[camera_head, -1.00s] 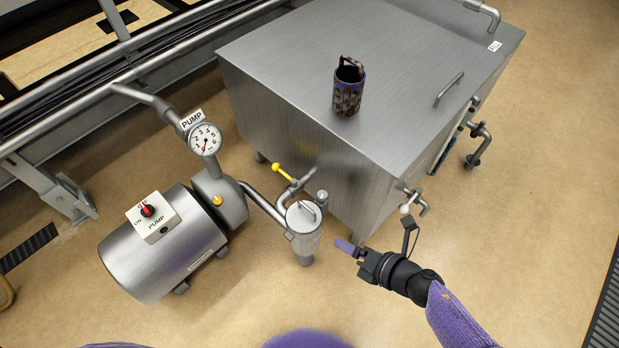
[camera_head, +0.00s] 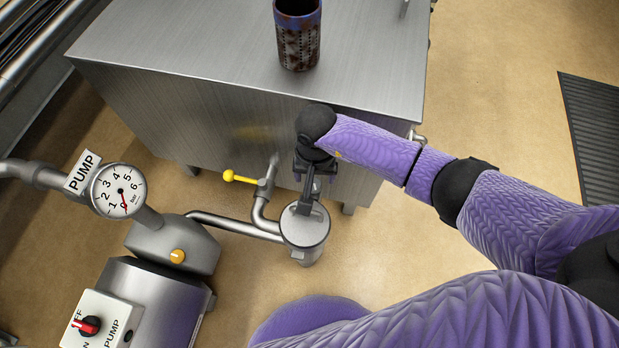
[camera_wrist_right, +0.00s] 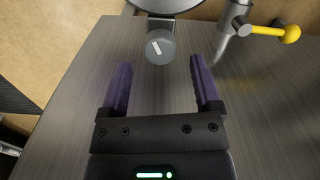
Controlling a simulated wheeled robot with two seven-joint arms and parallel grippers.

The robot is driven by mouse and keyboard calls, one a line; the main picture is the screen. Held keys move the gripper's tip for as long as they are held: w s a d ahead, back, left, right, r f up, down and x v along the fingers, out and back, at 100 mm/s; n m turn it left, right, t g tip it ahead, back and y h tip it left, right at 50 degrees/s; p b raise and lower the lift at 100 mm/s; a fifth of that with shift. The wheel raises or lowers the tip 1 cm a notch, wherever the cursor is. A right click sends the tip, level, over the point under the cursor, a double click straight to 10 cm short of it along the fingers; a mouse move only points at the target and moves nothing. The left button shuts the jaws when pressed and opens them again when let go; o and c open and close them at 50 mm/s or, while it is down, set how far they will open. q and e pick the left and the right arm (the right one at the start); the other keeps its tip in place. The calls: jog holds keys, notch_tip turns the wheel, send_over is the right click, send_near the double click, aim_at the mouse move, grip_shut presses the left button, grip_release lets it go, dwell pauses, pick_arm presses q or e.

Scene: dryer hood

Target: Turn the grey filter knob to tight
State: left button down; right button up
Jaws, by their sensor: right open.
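The grey filter knob (camera_wrist_right: 160,46) is a small round knob with a white line mark, tilted in the right wrist view. It sits beside the round filter canister, whose lid edge (camera_wrist_right: 165,5) is at the top of that view. In the head view the filter canister (camera_head: 306,236) stands below my right gripper (camera_head: 309,190), which hides the knob. My right gripper (camera_wrist_right: 160,66) is open and empty, its two purple fingers either side of the knob's line and the knob just beyond the fingertips. My left gripper is not in view.
A yellow-handled valve (camera_head: 240,179) is left of the filter. The steel hood box (camera_head: 230,75) stands behind, with a dark patterned cup (camera_head: 298,40) on top. The pump (camera_head: 150,300) and its gauge (camera_head: 118,190) are at left.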

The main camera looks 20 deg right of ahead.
notch_tip(320, 180, down, 2)
jog(key=shift+f+b, duration=0.2)
jog(key=shift+b, duration=0.2)
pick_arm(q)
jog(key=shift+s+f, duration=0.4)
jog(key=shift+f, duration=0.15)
pick_arm(e)
jog(key=shift+r, duration=0.1)
jog(key=c, duration=0.7)
grip_shut()
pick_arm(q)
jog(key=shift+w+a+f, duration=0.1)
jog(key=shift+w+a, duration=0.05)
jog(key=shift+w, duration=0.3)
